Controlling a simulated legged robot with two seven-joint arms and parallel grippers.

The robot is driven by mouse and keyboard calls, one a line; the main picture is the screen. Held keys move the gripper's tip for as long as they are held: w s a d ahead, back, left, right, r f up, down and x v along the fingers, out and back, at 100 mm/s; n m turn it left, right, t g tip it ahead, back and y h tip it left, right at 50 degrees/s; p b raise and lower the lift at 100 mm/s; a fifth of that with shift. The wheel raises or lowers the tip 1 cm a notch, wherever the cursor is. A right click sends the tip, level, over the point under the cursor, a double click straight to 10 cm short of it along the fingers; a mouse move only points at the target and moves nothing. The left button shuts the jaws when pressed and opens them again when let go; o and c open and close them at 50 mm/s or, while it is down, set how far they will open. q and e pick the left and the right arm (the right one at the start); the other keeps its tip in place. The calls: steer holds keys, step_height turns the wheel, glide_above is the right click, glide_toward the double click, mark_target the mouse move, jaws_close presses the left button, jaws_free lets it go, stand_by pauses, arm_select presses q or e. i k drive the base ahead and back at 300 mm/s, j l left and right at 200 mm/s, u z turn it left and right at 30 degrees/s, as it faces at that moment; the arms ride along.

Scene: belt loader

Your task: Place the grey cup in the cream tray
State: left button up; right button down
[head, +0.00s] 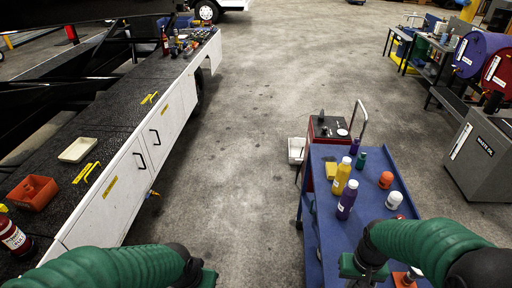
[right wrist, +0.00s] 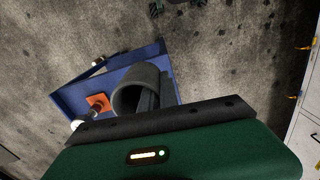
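The cream tray (head: 77,150) lies on the black deck of the loader at the left in the head view; it looks empty. The grey cup (right wrist: 128,98) shows in the right wrist view, its round mouth toward the camera, just beyond the dark edge of my right gripper's green body. I cannot tell whether the fingers hold it. I do not make out the cup in the head view. My right gripper (head: 362,268) is over the near end of the blue cart. My left gripper (head: 207,276) is low in the picture, left of the cart; its fingers are mostly hidden.
The blue cart (head: 330,240) carries purple, yellow, white and orange bottles and containers. An orange bin (head: 32,192) and a red bottle (head: 13,238) are near the cream tray, with yellow handles beside it. Clear floor (head: 235,150) lies between cart and loader.

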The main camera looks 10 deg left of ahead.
mark_target(75, 156)
steer(key=i+j+u, duration=0.2)
steer(key=j+u, duration=0.15)
steer(key=i+j+u, duration=0.4)
steer(key=i+u, duration=0.5)
steer(key=i+l+u, duration=0.15)
steer(key=i+u, duration=0.3)
steer(key=i+l+u, duration=0.35)
steer(key=i+u, duration=0.15)
steer(key=i+l+u, duration=0.25)
steer(key=l+u, duration=0.2)
steer(key=l, duration=0.3)
steer(key=i+l+u, duration=0.1)
steer(key=l+u, duration=0.35)
steer(key=l, duration=0.35)
steer(key=l+u, duration=0.5)
steer(key=l, duration=0.35)
steer(key=i+l+u, duration=0.2)
steer(key=l+u, duration=0.2)
steer(key=i+l+u, duration=0.2)
steer(key=l+u, duration=0.15)
steer(key=i+l+u, duration=0.15)
steer(key=j, duration=0.05)
